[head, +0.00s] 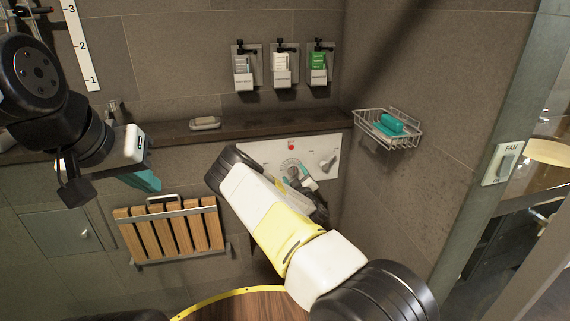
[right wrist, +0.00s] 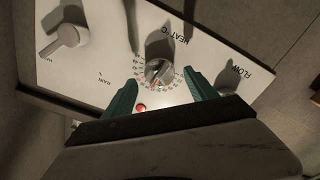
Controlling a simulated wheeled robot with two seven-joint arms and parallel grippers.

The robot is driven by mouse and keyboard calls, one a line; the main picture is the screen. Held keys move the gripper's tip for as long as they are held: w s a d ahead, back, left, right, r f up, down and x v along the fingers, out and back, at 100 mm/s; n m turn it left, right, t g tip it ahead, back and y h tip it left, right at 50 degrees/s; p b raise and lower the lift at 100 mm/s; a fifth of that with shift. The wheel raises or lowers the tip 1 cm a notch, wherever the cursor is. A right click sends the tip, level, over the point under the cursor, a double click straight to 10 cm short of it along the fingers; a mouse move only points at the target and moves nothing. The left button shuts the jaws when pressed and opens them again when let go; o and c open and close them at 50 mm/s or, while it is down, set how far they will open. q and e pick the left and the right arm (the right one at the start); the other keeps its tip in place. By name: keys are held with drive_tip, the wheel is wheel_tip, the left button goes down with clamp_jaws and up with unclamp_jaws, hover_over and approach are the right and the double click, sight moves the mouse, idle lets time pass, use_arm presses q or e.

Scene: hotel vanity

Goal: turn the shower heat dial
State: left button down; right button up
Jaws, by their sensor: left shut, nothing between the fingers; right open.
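The heat dial (right wrist: 158,72) is a round grey knob on a white panel, ringed by a printed scale and labelled HEAT °C in the right wrist view. In the head view the dial (head: 291,168) is partly hidden by my right gripper (head: 298,181). My right gripper (right wrist: 162,80) is open, its teal fingertips spread to either side of the dial with gaps visible. Whether the fingertips reach the dial's depth I cannot tell. My left gripper (head: 146,181) is shut and empty, far left of the panel, in front of the wall.
The panel (right wrist: 105,75) also carries a MAIN lever (right wrist: 65,38), a FLOW knob (right wrist: 229,77) and a red dot (right wrist: 140,107). A dark ledge (head: 250,122) runs above it. A wire basket (head: 387,128) hangs to its right; a folded slatted seat (head: 170,232) is lower left.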

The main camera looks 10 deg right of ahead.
sight(292, 170)
drive_tip(key=shift+w, duration=1.15)
drive_tip(key=shift+c, duration=0.3)
drive_tip(key=c, duration=1.3)
